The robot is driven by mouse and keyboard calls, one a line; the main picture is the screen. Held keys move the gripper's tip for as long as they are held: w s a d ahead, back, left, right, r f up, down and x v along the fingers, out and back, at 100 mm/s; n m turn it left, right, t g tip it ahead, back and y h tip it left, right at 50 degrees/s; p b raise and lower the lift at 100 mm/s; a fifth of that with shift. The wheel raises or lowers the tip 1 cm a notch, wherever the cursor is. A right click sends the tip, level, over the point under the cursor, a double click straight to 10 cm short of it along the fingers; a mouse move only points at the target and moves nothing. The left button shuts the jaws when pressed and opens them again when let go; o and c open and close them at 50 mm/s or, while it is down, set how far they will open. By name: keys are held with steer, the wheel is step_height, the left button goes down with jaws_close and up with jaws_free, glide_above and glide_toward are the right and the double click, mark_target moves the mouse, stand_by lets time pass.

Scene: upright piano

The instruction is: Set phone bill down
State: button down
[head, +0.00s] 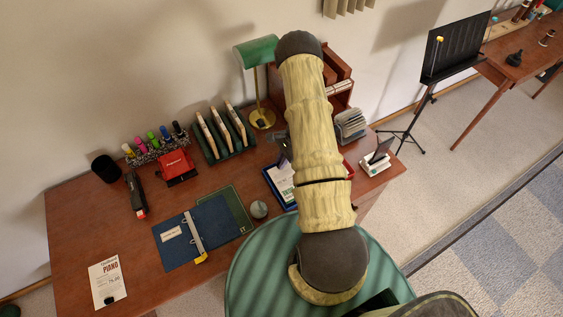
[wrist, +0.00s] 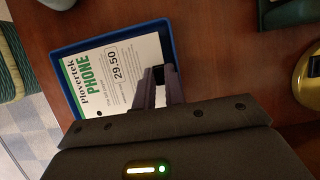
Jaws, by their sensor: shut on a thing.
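The phone bill (wrist: 112,68) is a white sheet with a green PHONE heading and the figure 29.50. It lies within the outline of a shallow blue tray (wrist: 57,60); I cannot tell whether it rests on the tray floor or just above it. My gripper (wrist: 160,78) is shut on the bill's edge at the tray's near right side. In the head view, the bill (head: 284,180) and the tray (head: 271,188) show left of my arm, which hides their right part. My gripper is mostly hidden there.
Left of the tray are a round grey object (head: 259,209), a green mat and a blue binder (head: 178,246). Behind stand a green rack (head: 224,139) and a brass lamp (head: 262,118). A piano bill (head: 103,277) lies at the far left. The desk between is partly bare.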

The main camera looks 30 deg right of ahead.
steer(key=shift+f, duration=0.85)
steer(key=shift+f, duration=0.15)
steer(key=c, duration=1.5)
jaws_free()
steer(key=shift+r, duration=0.3)
steer(key=b+v, duration=0.2)
steer(key=v, duration=1)
steer(key=shift+w, duration=0.1)
